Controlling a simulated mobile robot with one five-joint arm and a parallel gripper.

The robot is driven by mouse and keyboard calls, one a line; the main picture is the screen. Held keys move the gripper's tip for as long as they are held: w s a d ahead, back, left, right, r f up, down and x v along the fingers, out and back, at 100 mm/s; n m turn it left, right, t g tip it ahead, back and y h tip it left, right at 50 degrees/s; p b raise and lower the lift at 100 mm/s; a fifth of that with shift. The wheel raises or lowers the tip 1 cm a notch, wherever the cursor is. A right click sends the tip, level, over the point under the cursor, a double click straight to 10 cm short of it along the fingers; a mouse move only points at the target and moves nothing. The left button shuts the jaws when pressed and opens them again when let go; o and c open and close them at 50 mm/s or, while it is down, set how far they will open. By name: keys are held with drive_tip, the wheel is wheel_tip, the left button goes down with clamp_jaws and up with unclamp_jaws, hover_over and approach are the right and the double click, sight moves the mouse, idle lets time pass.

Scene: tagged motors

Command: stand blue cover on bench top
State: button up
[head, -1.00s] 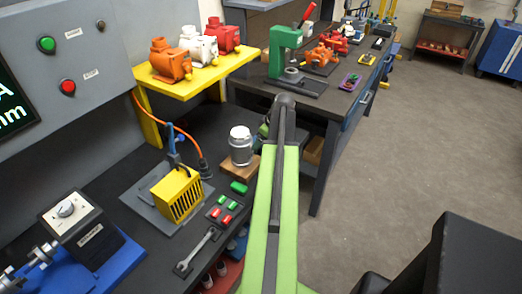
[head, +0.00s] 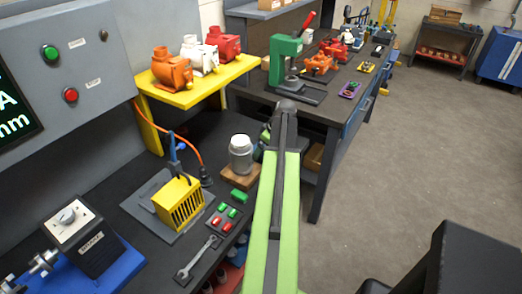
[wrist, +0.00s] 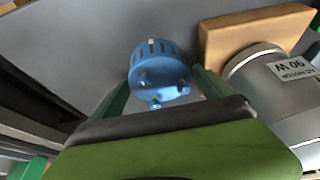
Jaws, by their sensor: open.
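The blue cover (wrist: 158,72) shows in the wrist view as a short round can with slots around its side and small studs on its near end. It lies between the two green fingers of my gripper (wrist: 160,90), with gaps visible on both sides. My gripper is open. I cannot tell whether the cover touches the surface below. In the head view my arm hides the cover and most of my gripper; only a bit of green shows beside the arm's far end. The dark bench top (head: 125,190) runs along the left.
A silver motor (head: 241,155) on a wooden block (head: 240,178) stands left of my arm, and right of the cover in the wrist view. A yellow slotted box (head: 180,202), a button panel (head: 224,216) and a wrench (head: 197,258) are nearer. A yellow shelf (head: 205,84) holds several motors.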

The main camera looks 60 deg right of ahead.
drive_tip(key=p+v, duration=0.9)
drive_tip(key=v, duration=0.1)
drive_tip(key=shift+r, duration=0.4)
drive_tip(key=shift+s, duration=0.1)
